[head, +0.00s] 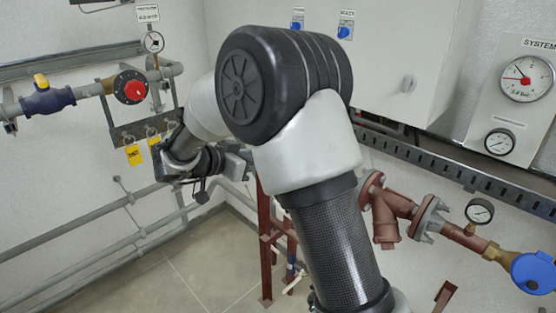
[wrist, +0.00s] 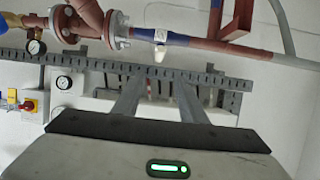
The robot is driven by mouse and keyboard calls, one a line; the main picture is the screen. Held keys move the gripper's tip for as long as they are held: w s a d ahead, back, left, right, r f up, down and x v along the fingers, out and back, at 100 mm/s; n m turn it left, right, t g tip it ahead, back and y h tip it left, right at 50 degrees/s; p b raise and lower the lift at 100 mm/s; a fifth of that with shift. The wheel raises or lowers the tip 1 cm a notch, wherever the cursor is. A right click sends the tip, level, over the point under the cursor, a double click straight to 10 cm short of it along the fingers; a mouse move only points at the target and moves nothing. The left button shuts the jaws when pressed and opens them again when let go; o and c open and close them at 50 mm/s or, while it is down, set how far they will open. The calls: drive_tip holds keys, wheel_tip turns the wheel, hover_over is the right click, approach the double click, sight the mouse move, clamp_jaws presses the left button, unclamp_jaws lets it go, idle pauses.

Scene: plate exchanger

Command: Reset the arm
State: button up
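My arm fills the middle of the head view, with its big black elbow joint up front. My gripper (head: 240,162) is partly hidden behind the arm in the head view, left of the elbow, in the air in front of the wall. In the wrist view my gripper (wrist: 160,84) shows two grey fingers set apart with nothing held between them. It is open. The grey cable tray (wrist: 225,78) and the wall lie beyond the fingertips. The wrist view looks upside down.
A white cabinet (head: 400,55) is behind the arm. Red pipework (head: 400,205), gauges (head: 525,78) and a blue meter (head: 533,271) are at right. The floor (head: 190,265) shows clear at lower left.

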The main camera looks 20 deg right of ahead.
drive_tip(key=shift+v, duration=0.85)
drive_tip(key=w+a+r+n+t+y, duration=0.2)
drive_tip(key=r+n+t+y, duration=0.15)
drive_tip(key=r, duration=0.45)
drive_tip(key=w+a+r+n+t+y, duration=0.25)
drive_tip(key=r+t+y, duration=0.2)
drive_tip(key=r, duration=0.25)
drive_tip(key=s+a+r+n+y, duration=0.2)
drive_tip(key=s+a+n+y, duration=0.25)
drive_tip(key=s, duration=0.25)
drive_tip(key=s+d+f+g, duration=0.3)
drive_tip(key=s+f, duration=0.1)
drive_tip(key=s, duration=0.5)
drive_tip(key=s+d+f+n+g, duration=0.1)
drive_tip(key=s+d+f+g, duration=0.2)
drive_tip(key=s, duration=0.6)
drive_tip(key=s+d+f+g, duration=0.3)
drive_tip(key=s+d+f, duration=0.1)
drive_tip(key=s, duration=0.6)
drive_tip(key=shift+d+f+n+h, duration=0.35)
drive_tip(key=shift+d+f, duration=0.05)
drive_tip(key=shift+f, duration=0.4)
